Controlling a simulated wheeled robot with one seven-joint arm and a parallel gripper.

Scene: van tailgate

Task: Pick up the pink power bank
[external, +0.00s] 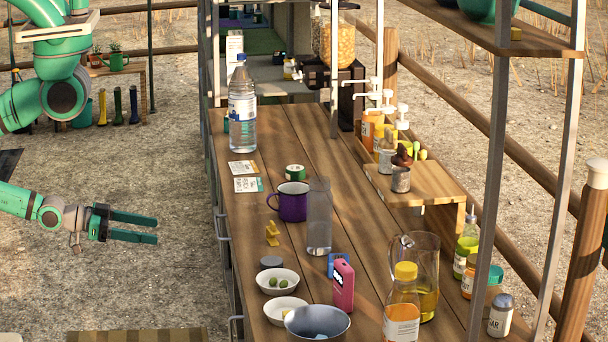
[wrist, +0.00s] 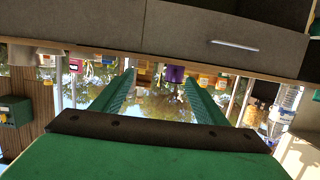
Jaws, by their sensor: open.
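The pink power bank (external: 343,285) stands upright on the wooden table in the external view, towards the near end. It is beside a blue card-like item (external: 337,262) and behind a metal bowl. In the wrist view a small pink thing (wrist: 75,66) at the upper left looks like the power bank. My gripper (external: 157,228) is open and empty, left of the table and apart from it. Its two green fingers (wrist: 160,92) point towards the table, well away from the power bank.
A purple mug (external: 290,201) and a water bottle (external: 242,108) stand farther back. Drawer handles (external: 236,328) edge the table's left side.

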